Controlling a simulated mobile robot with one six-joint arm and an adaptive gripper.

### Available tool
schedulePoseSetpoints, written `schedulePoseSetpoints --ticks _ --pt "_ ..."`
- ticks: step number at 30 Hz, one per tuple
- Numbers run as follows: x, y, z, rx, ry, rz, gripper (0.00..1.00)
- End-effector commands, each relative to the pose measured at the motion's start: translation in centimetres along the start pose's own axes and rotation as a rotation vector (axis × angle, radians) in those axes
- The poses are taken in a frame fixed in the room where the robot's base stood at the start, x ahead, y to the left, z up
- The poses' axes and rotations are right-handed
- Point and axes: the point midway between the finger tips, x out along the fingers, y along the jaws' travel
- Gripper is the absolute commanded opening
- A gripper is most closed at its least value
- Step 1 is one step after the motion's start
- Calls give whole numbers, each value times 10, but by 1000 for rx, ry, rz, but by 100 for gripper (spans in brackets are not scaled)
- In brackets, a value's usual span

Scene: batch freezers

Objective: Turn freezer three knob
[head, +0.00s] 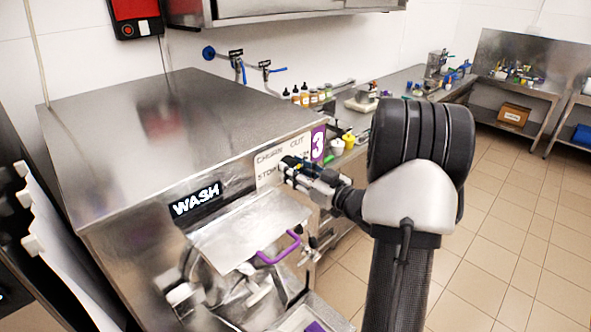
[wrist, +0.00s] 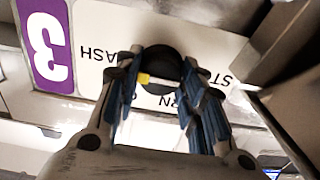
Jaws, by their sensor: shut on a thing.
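The freezer three knob (wrist: 160,62) is a round black dial with a white bar and a yellow mark on it, in the upper middle of the wrist view. It sits on a white label plate (wrist: 212,48), which also shows in the head view (head: 268,172). A purple "3" sign (head: 318,144) is beside the plate and also shows in the wrist view (wrist: 45,38). My gripper (head: 290,166) is at the plate. In the wrist view its blue-padded fingers (wrist: 162,72) are shut on the knob from both sides. The yellow mark is toward the left finger, on the WASH side. In the head view my gripper hides the knob.
A counter with bottles (head: 305,95) and a yellow cup (head: 349,140) lies behind. Tiled floor (head: 500,230) is clear at the right.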

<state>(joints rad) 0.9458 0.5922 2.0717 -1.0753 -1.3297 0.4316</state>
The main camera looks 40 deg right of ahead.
Motion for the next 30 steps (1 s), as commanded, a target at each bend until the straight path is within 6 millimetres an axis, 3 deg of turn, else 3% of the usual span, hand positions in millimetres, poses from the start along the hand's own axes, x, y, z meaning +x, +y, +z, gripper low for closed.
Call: schedulePoseSetpoints --ticks 3,4,13,23,26,30 --pt "0 0 0 2 0 0 13" --pt "0 0 0 2 0 0 38" --pt "0 0 0 0 0 0 58" --pt "-1 0 0 0 0 1 58" --pt "-8 1 0 0 -1 3 58" --pt "-32 1 0 1 -1 5 58"
